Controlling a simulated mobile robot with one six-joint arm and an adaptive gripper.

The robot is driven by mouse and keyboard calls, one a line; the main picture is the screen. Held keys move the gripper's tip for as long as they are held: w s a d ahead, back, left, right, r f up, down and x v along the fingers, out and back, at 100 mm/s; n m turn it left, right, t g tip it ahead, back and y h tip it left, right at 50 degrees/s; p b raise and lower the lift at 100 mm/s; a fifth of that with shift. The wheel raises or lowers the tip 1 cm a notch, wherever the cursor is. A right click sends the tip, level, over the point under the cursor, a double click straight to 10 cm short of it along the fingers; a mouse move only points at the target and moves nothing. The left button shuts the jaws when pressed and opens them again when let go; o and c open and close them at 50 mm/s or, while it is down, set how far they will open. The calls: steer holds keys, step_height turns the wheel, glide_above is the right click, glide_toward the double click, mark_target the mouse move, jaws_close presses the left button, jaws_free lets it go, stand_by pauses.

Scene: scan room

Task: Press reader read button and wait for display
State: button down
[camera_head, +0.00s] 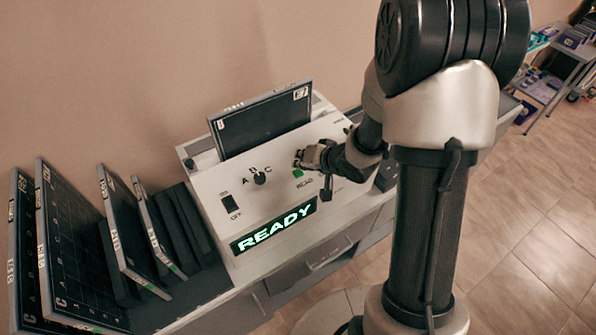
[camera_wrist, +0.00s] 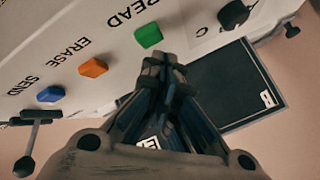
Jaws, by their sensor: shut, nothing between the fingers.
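The reader (camera_head: 215,185) is a white console with a sloped front panel. Its green read button (camera_head: 298,173) is labelled READ and also shows in the wrist view (camera_wrist: 148,36). My gripper (camera_head: 304,158) is shut and empty beside the green button. In the wrist view my shut fingertips (camera_wrist: 163,62) are just below the button in the picture, with a small gap visible between them; actual contact cannot be judged. The display (camera_head: 275,226) is lit and reads READY in green letters. A dark cassette (camera_head: 264,125) stands upright in the reader's top slot.
An orange ERASE button (camera_wrist: 93,67) and a blue SEND button (camera_wrist: 50,94) sit near the green one. A rotary knob (camera_head: 260,178) and a rocker switch (camera_head: 229,203) are further left. Several cassettes (camera_head: 75,250) stand in a rack at left. A cart (camera_head: 552,75) stands far right.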

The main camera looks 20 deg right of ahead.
mark_target(301, 171)
steer(key=shift+f, duration=0.1)
stand_by(0.7)
steer(key=shift+f, duration=0.35)
steer(key=shift+f+b, duration=0.45)
steer(key=shift+f, duration=0.05)
stand_by(0.7)
stand_by(0.3)
steer(key=shift+r+p, duration=1)
steer(key=shift+p, duration=0.1)
step_height(301, 171, up, 5)
steer(key=p, duration=0.5)
